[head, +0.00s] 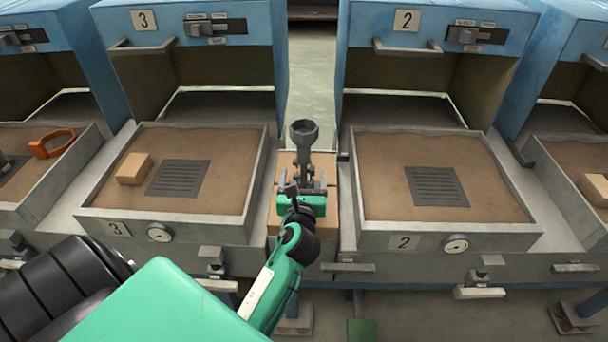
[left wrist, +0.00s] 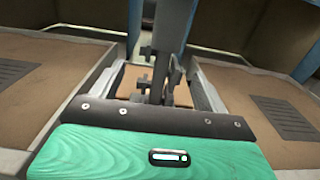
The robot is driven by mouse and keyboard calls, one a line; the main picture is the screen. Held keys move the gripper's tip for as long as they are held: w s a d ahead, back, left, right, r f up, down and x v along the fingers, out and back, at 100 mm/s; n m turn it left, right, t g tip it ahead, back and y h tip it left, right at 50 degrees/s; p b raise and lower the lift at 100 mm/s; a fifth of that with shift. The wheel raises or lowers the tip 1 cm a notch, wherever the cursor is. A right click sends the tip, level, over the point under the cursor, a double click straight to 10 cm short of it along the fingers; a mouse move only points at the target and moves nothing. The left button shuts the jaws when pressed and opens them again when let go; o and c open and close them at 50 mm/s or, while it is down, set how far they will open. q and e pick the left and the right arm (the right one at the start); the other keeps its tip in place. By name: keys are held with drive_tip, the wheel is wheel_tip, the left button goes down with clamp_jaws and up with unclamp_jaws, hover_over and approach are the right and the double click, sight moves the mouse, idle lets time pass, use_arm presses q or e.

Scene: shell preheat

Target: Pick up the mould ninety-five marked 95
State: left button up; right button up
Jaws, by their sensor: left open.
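A grey metal piece with a round, cup-like top on a stem (head: 304,133) stands upright above the brick-coloured block between trays 3 and 2. I cannot read a 95 on it, so I cannot tell whether it is the mould ninety-five. My left gripper (head: 303,182) is open, in front of and below the round top, close to the stem. In the left wrist view a grey upright post (left wrist: 174,28) rises just beyond my fingers (left wrist: 160,87). I cannot tell whether they touch it. My right gripper is not in view.
Sand-filled tray 3 (head: 116,228) holds a tan block (head: 134,168) and a slotted plate (head: 180,178). Tray 2 (head: 402,242) holds a slotted plate (head: 436,186). Blue ovens stand behind. An orange ring-like piece (head: 52,143) lies in the far-left tray.

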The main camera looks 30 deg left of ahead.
sight(305, 162)
use_arm(q)
drive_tip(key=x, duration=0.5)
drive_tip(key=shift+w+r, duration=0.1)
drive_tip(key=shift+r, duration=0.05)
drive_tip(key=c, duration=1.3)
drive_tip(key=shift+r, duration=0.1)
drive_tip(key=shift+c, duration=0.4)
drive_tip(key=shift+r, duration=0.1)
